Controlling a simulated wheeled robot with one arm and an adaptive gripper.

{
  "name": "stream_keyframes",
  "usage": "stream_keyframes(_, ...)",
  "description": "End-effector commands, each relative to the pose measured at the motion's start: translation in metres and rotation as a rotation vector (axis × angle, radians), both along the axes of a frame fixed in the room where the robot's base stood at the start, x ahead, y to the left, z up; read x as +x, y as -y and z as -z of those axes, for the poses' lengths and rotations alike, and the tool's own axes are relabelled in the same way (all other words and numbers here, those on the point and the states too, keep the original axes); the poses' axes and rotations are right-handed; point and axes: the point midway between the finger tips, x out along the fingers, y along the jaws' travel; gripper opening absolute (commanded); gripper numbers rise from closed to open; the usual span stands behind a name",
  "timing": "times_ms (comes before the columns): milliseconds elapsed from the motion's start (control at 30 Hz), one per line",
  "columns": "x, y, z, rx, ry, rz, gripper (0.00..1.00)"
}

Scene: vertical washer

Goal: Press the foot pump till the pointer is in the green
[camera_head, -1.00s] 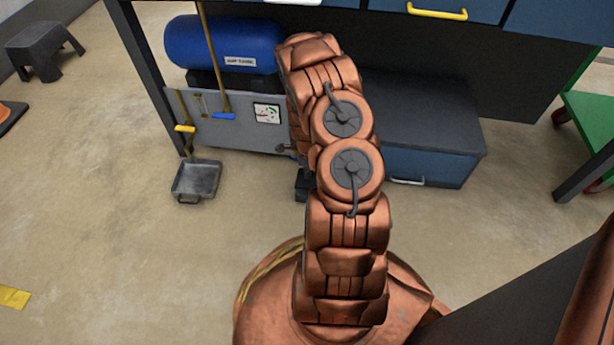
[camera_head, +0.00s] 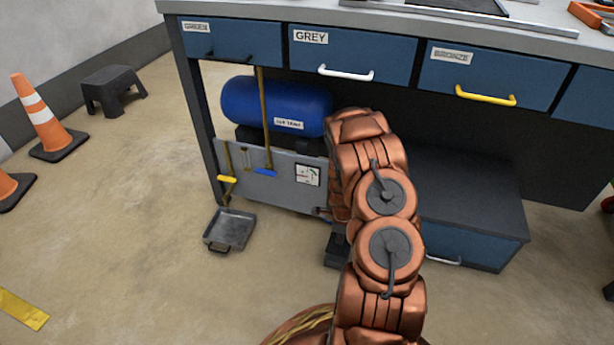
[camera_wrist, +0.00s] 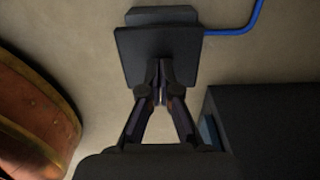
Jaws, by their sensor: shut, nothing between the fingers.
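The foot pump is a dark, flat pedal (camera_wrist: 160,50) with a blue hose leaving its right side in the wrist view. In the head view, a dark part of it (camera_head: 337,250) shows on the floor just left of my arm, which hides the rest. My gripper (camera_wrist: 159,88) is shut and empty. In the wrist view its fingertips overlap the pedal's near edge; I cannot tell whether they touch it. In the head view my arm hides the gripper. The gauge (camera_head: 308,174) has a white face with red and green marks; its pointer is too small to read.
A blue tank (camera_head: 275,105) lies behind the grey panel (camera_head: 270,190) under the bench. A dark-topped blue cabinet (camera_head: 470,195) stands right of my arm; its dark top also shows close right of my gripper. A metal dustpan (camera_head: 229,230) lies on the floor at left.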

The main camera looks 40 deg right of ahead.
Motion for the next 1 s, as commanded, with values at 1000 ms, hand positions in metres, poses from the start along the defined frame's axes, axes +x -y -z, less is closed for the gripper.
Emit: stream_keyframes(1000,0.0,0.001,0.035,-0.002,0.001,0.0,0.0)
